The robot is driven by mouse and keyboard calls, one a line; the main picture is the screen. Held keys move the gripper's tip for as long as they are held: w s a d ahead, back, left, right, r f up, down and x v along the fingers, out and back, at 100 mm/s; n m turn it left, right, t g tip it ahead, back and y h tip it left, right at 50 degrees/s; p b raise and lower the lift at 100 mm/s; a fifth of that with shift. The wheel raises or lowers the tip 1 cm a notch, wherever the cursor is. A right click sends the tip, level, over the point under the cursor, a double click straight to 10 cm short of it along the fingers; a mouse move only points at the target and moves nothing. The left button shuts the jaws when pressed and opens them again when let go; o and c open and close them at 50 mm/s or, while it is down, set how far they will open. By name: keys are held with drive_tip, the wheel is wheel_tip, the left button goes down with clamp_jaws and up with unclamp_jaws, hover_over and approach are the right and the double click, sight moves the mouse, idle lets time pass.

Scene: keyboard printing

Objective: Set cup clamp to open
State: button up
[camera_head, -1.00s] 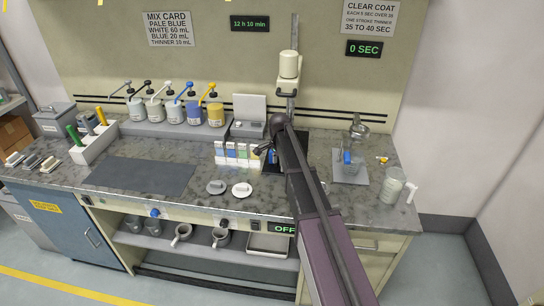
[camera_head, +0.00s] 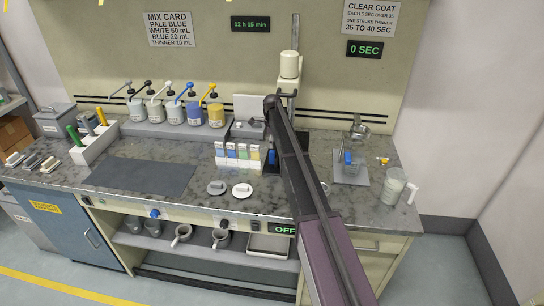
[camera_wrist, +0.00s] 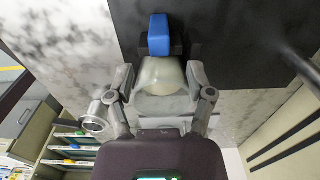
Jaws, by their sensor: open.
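A blue block-shaped lever (camera_wrist: 159,35) on a dark mount, seemingly the cup clamp's, stands on a black mat (camera_wrist: 225,25) in the wrist view. In the head view a blue part (camera_head: 272,157) shows on the black mat beside my arm. My gripper (camera_wrist: 162,80) is open, with its fingers spread to either side. A pale, rounded, cup-like thing (camera_wrist: 162,70) shows between the fingers; I cannot tell whether they touch it. The clamp's jaws are not clear.
A mixer-like column (camera_head: 290,65) stands behind my arm. A stand with a blue part (camera_head: 348,157) and a glass jar (camera_head: 392,186) are at right. A dark grey mat (camera_head: 140,176) is clear at left.

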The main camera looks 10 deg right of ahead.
sight(273, 151)
drive_tip(key=shift+f, duration=0.15)
drive_tip(key=shift+f+b, duration=3.6)
drive_tip(key=shift+b, duration=0.15)
clamp_jaws()
